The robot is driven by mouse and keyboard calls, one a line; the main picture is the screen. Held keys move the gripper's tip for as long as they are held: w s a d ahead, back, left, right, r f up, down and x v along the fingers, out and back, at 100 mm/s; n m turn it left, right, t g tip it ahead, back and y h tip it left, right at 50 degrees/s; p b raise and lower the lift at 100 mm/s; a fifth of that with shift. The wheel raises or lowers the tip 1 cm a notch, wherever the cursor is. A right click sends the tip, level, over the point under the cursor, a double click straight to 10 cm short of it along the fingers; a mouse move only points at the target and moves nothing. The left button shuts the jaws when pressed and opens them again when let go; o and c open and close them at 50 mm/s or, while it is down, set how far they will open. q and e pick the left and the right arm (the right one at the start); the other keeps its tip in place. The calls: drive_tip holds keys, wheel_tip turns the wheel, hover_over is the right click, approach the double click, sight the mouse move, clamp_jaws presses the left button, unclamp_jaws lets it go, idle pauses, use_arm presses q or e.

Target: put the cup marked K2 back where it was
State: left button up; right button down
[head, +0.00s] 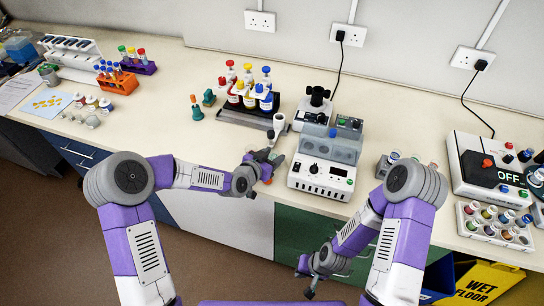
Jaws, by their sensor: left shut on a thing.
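My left gripper (270,157) is over the front part of the bench, left of the white device with the display. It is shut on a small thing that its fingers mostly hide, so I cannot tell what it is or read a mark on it. A small white cup-like piece (279,122) shows just beyond the fingers. No K2 mark is legible anywhere. Small lidded cups (91,103) stand at the left of the bench, and others (393,157) stand right of the white device. My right gripper (304,282) hangs low in front of the bench, its fingers apart and empty.
The white device (322,176) stands close right of my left gripper. A rack of coloured-cap bottles (248,112) stands behind it. An orange tube rack (118,83) is at left, a vial tray (492,228) at right. Bench between the orange rack and my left gripper is mostly clear.

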use_arm(q)
drive_tip(key=shift+f+b, duration=0.2)
drive_tip(key=shift+b, duration=0.1)
drive_tip(key=o, duration=1)
drive_tip(key=shift+r, duration=0.15)
drive_tip(key=shift+r+p, duration=0.2)
drive_tip(key=shift+p, duration=0.2)
drive_tip(key=v, duration=1.2)
drive_tip(key=shift+f+p, duration=0.2)
drive_tip(key=shift+p, duration=0.1)
